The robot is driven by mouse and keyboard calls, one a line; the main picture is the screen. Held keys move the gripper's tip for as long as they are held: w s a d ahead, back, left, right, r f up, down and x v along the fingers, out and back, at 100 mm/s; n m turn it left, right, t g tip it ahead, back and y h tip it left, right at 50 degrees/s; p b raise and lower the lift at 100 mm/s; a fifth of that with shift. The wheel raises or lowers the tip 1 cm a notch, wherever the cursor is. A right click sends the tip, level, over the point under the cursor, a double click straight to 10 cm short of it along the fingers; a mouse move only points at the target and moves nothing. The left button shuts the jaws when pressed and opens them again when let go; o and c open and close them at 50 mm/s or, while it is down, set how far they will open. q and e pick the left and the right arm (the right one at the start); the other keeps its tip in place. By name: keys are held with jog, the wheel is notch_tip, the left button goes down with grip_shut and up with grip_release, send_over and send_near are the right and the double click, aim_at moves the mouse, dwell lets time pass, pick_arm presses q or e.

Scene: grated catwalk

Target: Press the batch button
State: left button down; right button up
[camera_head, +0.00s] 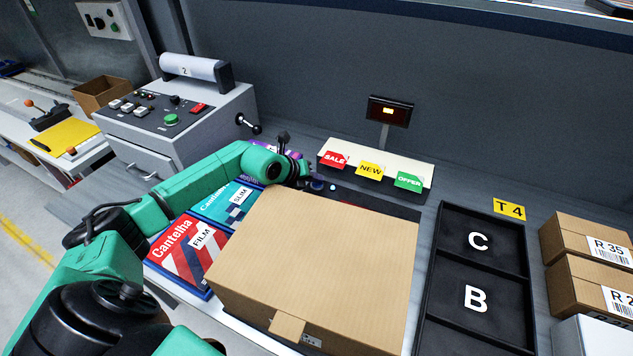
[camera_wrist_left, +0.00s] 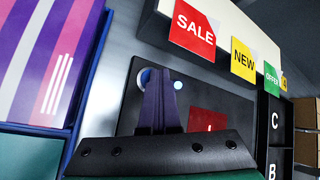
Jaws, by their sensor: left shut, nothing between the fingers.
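No button in view carries a readable "batch" label. A black panel (camera_wrist_left: 125,118) lies under the tag holder, with a pale blue round button (camera_wrist_left: 147,77), a second small round spot (camera_wrist_left: 178,85) and a red square (camera_wrist_left: 206,121). In the head view, the black panel (camera_head: 398,209) is mostly hidden behind the cardboard box. My left gripper (camera_head: 318,185) is over the panel's left end. In the left wrist view, its closed fingers (camera_wrist_left: 157,72) overlap the pale blue button; I cannot tell whether they touch it. My right gripper is not in view.
A large cardboard box (camera_head: 318,250) stands right in front of the panel. The tag holder (camera_head: 400,165) rises behind it. A grey control console (camera_head: 180,120) with several buttons stands left. A black tray (camera_head: 477,270) and boxes (camera_head: 592,240) lie right; Cantelha packs (camera_head: 190,253) lie below my arm.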

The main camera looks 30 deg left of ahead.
aim_at(315, 186)
pick_arm(q)
jog(key=shift+s+f, duration=0.15)
jog(key=shift+f, duration=0.15)
jog(key=shift+r, duration=0.15)
notch_tip(315, 186, up, 7)
jog(key=p, duration=0.5)
jog(key=shift+f, duration=0.35)
